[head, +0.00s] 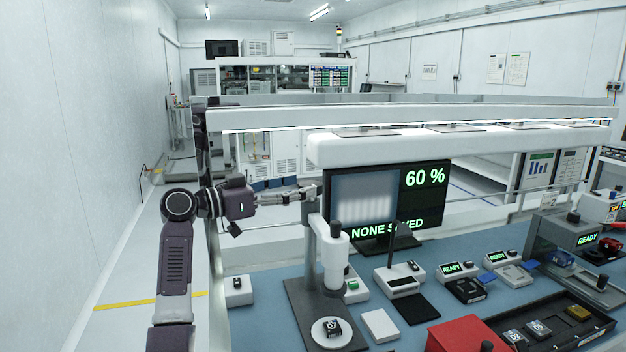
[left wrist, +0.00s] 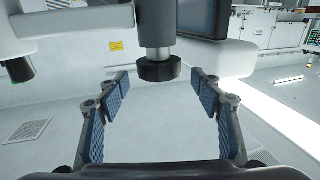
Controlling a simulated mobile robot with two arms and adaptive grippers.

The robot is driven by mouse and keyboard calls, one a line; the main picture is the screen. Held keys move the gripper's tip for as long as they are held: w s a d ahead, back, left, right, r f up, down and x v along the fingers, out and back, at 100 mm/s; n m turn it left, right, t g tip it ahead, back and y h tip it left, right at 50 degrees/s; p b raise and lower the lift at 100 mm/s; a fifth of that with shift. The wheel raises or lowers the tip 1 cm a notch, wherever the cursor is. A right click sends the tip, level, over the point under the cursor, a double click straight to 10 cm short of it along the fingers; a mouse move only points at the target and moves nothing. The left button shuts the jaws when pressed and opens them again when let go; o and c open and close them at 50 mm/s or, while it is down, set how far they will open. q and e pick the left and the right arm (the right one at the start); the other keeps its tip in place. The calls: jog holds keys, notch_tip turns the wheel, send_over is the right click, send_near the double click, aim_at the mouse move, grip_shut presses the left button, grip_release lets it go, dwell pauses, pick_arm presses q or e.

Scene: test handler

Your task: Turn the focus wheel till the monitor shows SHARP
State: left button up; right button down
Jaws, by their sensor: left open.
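The monitor (head: 410,208) reads "60 %" and "NONE SAVED" beside a blurred pale picture. It does not read SHARP. The white microscope (head: 333,262) stands upright in front of it, over a round stage (head: 331,332) with a small black chip. My left gripper (head: 314,193) reaches in from the left behind the microscope's upper part. In the left wrist view it (left wrist: 160,98) is open and empty. A black ridged knob, likely the focus wheel (left wrist: 159,69), sits ahead between the finger lines, apart from the pads. The wheel is not clear in the head view. My right gripper is not in view.
A white overhead bar (head: 460,144) crosses above the monitor. A small stand (head: 391,262), a white block (head: 380,325), a red box (head: 466,335) and a dark tray (head: 560,325) fill the bench (head: 262,327) to the right.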

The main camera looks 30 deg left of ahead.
aim_at(312, 183)
pick_arm(q)
jog(key=p+x, duration=0.1)
jog(key=x, duration=0.3)
jog(key=shift+d, duration=0.1)
jog(key=shift+w+d+f, duration=0.1)
jog(key=shift+w, duration=0.1)
jog(key=shift+s, duration=0.1)
jog(key=c, duration=1.2)
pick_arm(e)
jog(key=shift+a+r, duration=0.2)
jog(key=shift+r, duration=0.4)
